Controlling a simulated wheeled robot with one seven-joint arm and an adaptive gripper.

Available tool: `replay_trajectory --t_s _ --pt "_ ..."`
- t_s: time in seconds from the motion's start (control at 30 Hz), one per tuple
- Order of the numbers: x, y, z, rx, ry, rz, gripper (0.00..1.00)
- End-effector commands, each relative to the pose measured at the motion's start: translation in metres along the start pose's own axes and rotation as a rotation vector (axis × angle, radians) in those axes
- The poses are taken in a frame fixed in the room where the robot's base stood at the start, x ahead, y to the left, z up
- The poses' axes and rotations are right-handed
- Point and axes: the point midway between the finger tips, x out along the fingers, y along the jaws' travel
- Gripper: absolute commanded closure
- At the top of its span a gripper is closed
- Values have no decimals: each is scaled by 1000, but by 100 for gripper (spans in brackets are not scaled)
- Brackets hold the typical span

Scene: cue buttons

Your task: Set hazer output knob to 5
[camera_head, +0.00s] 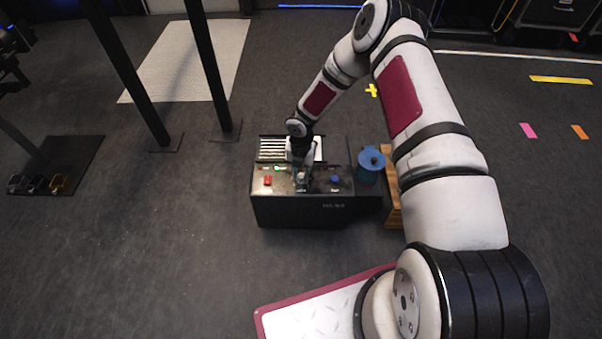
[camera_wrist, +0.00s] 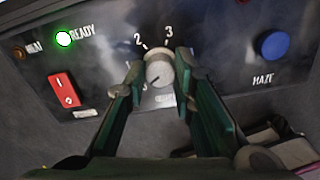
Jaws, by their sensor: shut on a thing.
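The hazer (camera_head: 295,212) is a dark box on the floor with a control panel on top. Its output knob (camera_wrist: 158,74) is round and metallic, and shows between my fingers in the wrist view. My gripper (camera_wrist: 160,68) is shut on the knob, one finger on each side. In the head view my gripper (camera_head: 302,177) is over the panel's middle. The dial marks 2 and 3 show above the knob; higher marks are hidden by the right finger. A pale line on the knob appears to point down-left, but it is small.
A red rocker switch (camera_wrist: 64,91) is left of the knob and a lit green READY light (camera_wrist: 63,39) is above it. A blue HAZE button (camera_wrist: 274,46) is at right. A blue canister (camera_head: 369,168) and wooden piece (camera_head: 393,207) stand at the hazer's right.

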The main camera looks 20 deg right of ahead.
Motion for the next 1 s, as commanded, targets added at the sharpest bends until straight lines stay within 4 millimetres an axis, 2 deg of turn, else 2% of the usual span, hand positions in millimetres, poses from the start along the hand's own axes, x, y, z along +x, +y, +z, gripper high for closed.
replay_trajectory --t_s 1.0 --pt "1 -1 0 961 -1 -2 100"
